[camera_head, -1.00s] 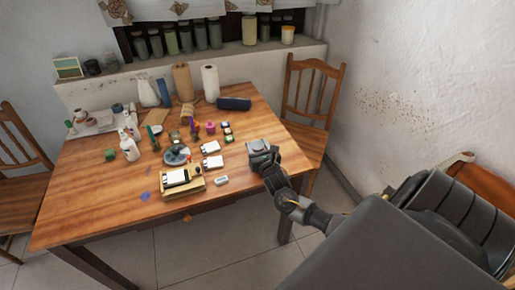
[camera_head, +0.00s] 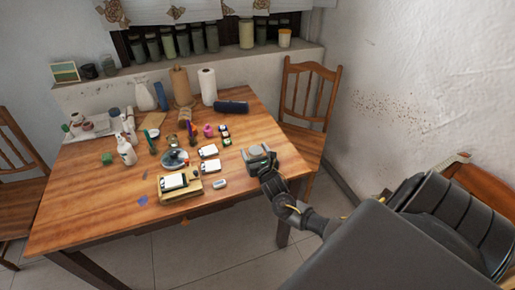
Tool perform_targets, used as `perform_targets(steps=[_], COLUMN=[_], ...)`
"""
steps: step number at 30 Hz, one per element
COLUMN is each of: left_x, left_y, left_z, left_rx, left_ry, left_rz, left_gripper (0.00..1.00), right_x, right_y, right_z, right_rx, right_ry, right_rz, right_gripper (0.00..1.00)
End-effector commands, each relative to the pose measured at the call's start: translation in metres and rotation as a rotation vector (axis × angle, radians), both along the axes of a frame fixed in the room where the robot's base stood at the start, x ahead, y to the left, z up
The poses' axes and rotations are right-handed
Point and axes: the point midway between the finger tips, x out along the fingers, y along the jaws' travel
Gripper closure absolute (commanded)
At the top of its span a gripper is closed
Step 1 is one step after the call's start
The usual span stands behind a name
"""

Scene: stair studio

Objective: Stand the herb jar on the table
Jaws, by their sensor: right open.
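Several dark green, lidded jars (camera_head: 183,43) stand in a row on the windowsill, and a paler yellow-green jar (camera_head: 246,34) stands to their right. I cannot tell which jar is the herb jar. The wooden table (camera_head: 90,205) stands below the sill, with many small items on it. My right gripper (camera_head: 257,156) is open over the table's right side, right of the white cards, and nothing shows held in it. It is far from the sill jars. My left gripper is not in view.
A paper towel roll (camera_head: 208,87), a white spray bottle (camera_head: 126,150), a dark blue case (camera_head: 231,107) and a yellow tray (camera_head: 180,188) are on the table. A wooden chair (camera_head: 306,100) stands behind its right corner. The front left of the table is mostly clear.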

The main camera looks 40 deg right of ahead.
Motion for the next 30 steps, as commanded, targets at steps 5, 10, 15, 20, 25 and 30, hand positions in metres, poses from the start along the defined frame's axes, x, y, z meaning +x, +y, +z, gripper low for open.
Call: perform_targets(steps=[5,10,15,20,25,30], left_x=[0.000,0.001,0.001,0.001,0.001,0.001], left_y=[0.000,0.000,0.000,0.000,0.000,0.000], left_z=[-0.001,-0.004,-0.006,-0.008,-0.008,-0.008], left_rx=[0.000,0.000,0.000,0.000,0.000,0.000], left_ry=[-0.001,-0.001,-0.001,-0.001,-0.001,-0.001], left_rz=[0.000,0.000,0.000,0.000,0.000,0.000], left_gripper=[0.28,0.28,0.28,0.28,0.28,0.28], right_x=[-0.019,-0.054,-0.086,-0.105,-0.113,-0.114], right_y=[0.007,0.019,0.030,0.037,0.039,0.040], right_z=[0.000,0.000,0.001,0.001,0.002,0.002], right_rx=[0.002,0.002,0.003,0.001,0.000,0.000], right_ry=[0.002,0.002,0.001,0.001,0.000,0.000], right_rz=[0.002,0.003,0.002,0.000,0.000,0.000], right_gripper=[0.29,0.29,0.29,0.29,0.29,0.29])
